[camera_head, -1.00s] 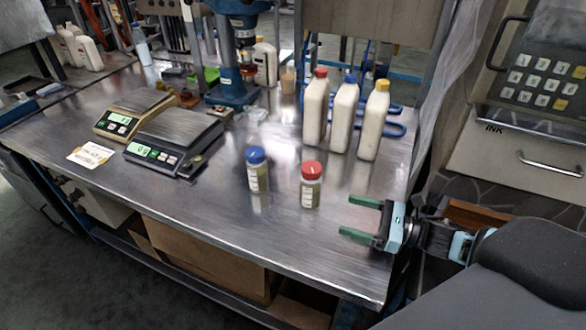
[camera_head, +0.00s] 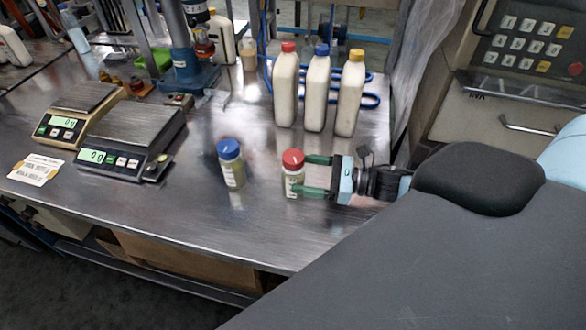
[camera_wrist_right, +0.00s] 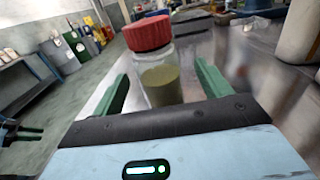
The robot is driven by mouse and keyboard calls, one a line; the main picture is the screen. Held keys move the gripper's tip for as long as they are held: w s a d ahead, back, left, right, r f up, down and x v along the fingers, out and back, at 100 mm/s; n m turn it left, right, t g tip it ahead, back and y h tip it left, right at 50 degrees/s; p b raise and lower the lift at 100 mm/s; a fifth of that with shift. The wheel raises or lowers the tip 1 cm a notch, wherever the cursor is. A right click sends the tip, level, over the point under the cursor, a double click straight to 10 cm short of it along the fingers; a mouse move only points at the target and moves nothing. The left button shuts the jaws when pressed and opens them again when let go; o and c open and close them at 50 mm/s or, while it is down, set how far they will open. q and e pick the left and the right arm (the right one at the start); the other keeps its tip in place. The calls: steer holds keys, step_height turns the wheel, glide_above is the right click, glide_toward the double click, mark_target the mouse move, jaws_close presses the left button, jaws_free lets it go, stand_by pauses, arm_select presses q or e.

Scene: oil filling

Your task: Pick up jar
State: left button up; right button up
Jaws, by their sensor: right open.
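A small clear jar with a red lid (camera_head: 293,172) and greenish contents stands upright on the metal table. My right gripper (camera_head: 305,176) is open at the jar's right side, its green fingertips reaching the jar. In the right wrist view the red-lidded jar (camera_wrist_right: 160,75) stands between the two open green fingers (camera_wrist_right: 163,95), with gaps visible at both sides. A similar jar with a blue lid (camera_head: 230,165) stands to the left on the table.
Tall bottles with red (camera_head: 286,90), blue (camera_head: 317,92) and yellow (camera_head: 349,95) caps stand at the back. Two scales (camera_head: 125,140) and a label card (camera_head: 36,169) lie at the left. The table front (camera_head: 260,235) is clear.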

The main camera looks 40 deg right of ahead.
mark_target(286, 170)
arm_select(q)
steer(key=shift+w+r, duration=0.2)
arm_select(e)
steer(key=shift+w+a+r, duration=0.15)
steer(key=shift+w+a, duration=0.15)
steer(key=p+x, duration=0.1)
steer(key=x, duration=0.2)
steer(key=shift+a+r, duration=0.15)
steer(key=shift+w+a, duration=0.4)
arm_select(q)
steer(key=shift+w+r, duration=0.4)
steer(key=shift+r, duration=0.05)
arm_select(e)
steer(key=c, duration=1.2)
